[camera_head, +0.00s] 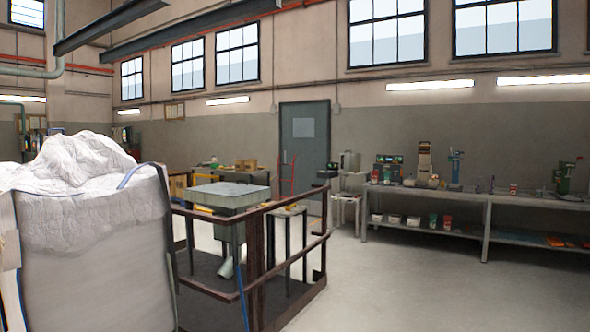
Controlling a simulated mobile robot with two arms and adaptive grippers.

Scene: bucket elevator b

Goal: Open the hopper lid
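A grey metal hopper (228,204) stands behind a brown railing, left of the middle of the view. Its flat, light grey top, which looks like the lid (232,189), lies level and appears shut. A handle or hinge on it cannot be made out at this distance. The railing hides part of the hopper's lower body. Neither of my grippers is in view, and nothing of mine touches the hopper.
A large white bulk bag (95,255) fills the left foreground. The brown railing (262,212) encloses the hopper's platform. A long workbench (500,200) with tools stands at the right wall. A grey door (305,145) is behind. The floor (420,285) at front right is clear.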

